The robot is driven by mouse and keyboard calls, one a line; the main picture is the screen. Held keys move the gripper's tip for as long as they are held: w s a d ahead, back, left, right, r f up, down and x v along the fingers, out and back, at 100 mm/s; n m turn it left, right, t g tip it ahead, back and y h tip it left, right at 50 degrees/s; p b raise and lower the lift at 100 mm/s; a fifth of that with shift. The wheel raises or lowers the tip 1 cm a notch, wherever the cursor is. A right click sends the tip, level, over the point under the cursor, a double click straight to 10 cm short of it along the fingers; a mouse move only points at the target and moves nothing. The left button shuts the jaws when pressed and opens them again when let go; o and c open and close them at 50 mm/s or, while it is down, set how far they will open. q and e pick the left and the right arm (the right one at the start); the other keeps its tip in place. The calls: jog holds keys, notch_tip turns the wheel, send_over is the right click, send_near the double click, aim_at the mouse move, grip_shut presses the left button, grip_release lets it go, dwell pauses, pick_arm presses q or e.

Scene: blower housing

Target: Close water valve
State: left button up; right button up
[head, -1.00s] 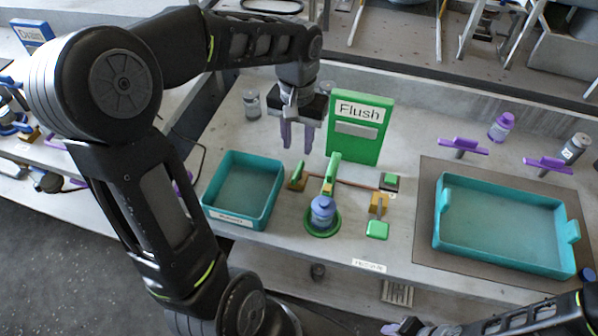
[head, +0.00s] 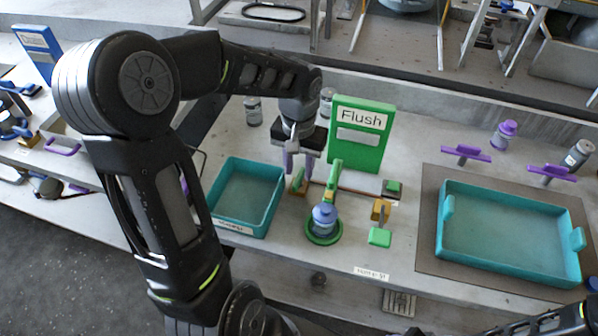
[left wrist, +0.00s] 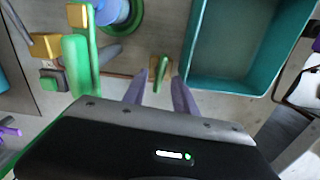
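A small green valve lever (head: 298,180) on a brass body stands at the left end of the copper pipe, beside the teal bin. In the left wrist view this lever (left wrist: 161,72) appears between the two purple fingertips, with gaps on both sides. My left gripper (head: 298,162) is open, pointing down just above and behind the lever. Another green lever (head: 380,237) with a brass valve (head: 381,210) is at the pipe's right side. I cannot read which valve is for water. My right gripper is out of view; only part of its arm shows at the bottom right.
The green Flush panel (head: 361,133) stands close behind. A teal bin (head: 273,214) is left; a larger teal tray (head: 511,275) lies right on a brown mat.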

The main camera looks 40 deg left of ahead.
aim_at(299, 180)
pick_arm(q)
jog(key=shift+f, duration=1.2)
grip_shut()
